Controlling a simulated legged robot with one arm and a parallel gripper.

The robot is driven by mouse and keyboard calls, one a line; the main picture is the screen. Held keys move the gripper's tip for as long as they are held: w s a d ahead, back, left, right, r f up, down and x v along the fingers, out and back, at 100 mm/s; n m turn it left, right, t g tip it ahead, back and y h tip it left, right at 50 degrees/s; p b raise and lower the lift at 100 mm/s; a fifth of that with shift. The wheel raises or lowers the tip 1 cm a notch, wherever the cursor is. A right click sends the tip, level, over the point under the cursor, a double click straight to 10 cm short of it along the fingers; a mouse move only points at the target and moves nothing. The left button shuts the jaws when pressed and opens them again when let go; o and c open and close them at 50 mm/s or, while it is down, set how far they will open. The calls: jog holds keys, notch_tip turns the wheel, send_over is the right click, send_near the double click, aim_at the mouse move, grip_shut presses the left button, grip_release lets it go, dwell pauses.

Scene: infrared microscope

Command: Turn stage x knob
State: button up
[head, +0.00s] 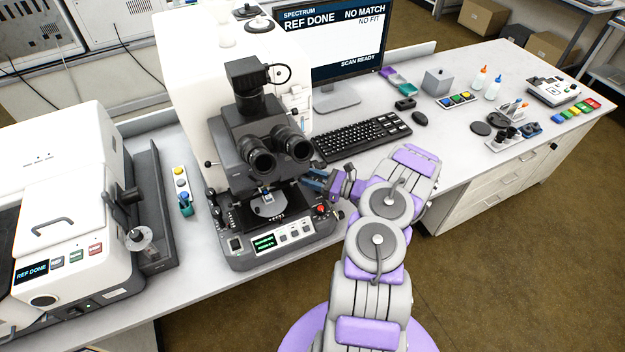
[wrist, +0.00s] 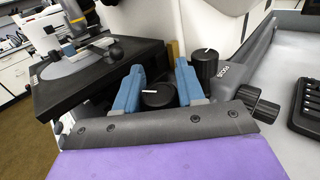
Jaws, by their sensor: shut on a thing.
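The microscope (head: 238,152) stands on the bench, with a dark stage (head: 240,217) that also shows at the left of the wrist view (wrist: 85,85). My gripper (head: 318,182) reaches in at the right side of the stage. In the wrist view its two blue fingers (wrist: 158,90) are on either side of a round black knob (wrist: 157,97) with a white line on top, and are shut on it. The line lies roughly level across the picture. No label on this knob is visible, and its lower part is hidden by my gripper.
A second black knob (wrist: 205,66) with a white mark stands close to the right finger. A ribbed focus knob (wrist: 260,107) is further right. The keyboard (head: 362,136) lies behind my arm. A red button (head: 321,209) sits on the microscope's front right corner.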

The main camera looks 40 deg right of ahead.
jog(key=shift+w+d+r+m+t+h+b, duration=0.15)
jog(key=shift+m+t+h+b, duration=0.4)
jog(key=shift+m+h, duration=0.55)
jog(key=shift+d+f+m+t+h+b, duration=0.15)
jog(key=shift+m+t+h+b, duration=0.45)
jog(key=shift+h, duration=0.9)
jog(key=shift+d+r+m+h, duration=0.1)
jog(key=shift+m+h, duration=0.2)
jog(key=o, duration=0.9)
jog(key=shift+d, duration=0.1)
jog(key=shift+o, duration=0.2)
jog(key=s+d+p, duration=0.3)
jog(key=s, duration=1.4)
jog(key=shift+p, duration=0.3)
jog(key=shift+d+f, duration=0.1)
jog(key=shift+f, duration=0.1)
